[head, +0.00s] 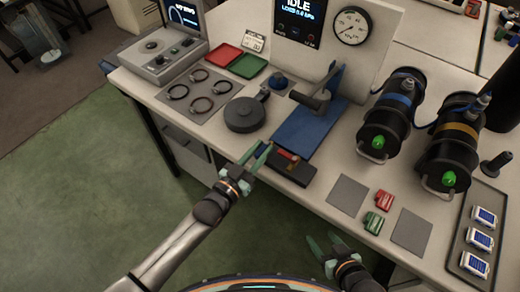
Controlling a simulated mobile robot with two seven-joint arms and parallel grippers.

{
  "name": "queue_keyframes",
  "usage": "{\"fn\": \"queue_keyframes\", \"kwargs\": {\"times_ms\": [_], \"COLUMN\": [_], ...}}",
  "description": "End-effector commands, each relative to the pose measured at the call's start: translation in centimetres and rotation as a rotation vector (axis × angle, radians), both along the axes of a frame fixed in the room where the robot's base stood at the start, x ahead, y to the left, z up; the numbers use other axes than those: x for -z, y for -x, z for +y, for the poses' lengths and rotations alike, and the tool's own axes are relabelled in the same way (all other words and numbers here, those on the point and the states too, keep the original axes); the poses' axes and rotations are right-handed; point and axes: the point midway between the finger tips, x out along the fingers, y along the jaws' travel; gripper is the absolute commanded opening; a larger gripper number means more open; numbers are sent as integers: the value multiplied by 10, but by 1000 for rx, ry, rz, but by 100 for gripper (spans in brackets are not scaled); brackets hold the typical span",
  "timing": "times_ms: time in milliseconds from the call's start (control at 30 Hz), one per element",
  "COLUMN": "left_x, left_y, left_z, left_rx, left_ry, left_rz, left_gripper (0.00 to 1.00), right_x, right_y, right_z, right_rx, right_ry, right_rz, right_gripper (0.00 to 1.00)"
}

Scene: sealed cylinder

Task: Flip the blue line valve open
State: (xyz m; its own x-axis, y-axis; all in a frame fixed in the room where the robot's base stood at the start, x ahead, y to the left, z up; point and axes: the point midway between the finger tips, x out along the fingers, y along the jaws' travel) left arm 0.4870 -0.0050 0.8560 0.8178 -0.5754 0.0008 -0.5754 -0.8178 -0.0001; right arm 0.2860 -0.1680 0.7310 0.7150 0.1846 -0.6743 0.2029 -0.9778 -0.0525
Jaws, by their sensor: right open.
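A black cylinder with a blue band (391,104) lies tilted on the bench at right, with a green knob (379,142) at its near end. A small blue fitting (407,85) sits on its upper side; I cannot tell whether this is the blue line valve or how it is set. My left gripper (259,154) is open and empty at the bench's front edge, left of a dark tray with a red item. My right gripper (326,242) is open and empty, low in front of the bench.
A blue plate (305,132) with a grey lever device stands mid-bench, beside a round black part (247,115). A yellow-banded cylinder (452,140) stands right of the blue-banded one. Red and green blocks (378,212) lie between grey pads. A gauge panel (345,50) rises behind.

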Motion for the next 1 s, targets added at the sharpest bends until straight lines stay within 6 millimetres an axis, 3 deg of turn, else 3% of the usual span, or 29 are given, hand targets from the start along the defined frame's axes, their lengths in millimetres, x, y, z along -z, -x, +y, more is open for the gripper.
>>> {"fn": "queue_keyframes", "kwargs": {"times_ms": [167,533,1000], "left_x": [0,1,1], "left_y": [0,7,82], "left_z": [0,5,57], "left_rx": [0,0,1], "left_ry": [0,-1,-1], "left_rz": [0,3,3], "left_gripper": [48,49,49], "right_x": [0,0,0], "right_y": [0,0,0], "right_z": [0,0,0], "right_rx": [0,0,0], "right_ry": [0,0,0], "right_rz": [0,0,-1], "right_gripper": [62,62,62]}}
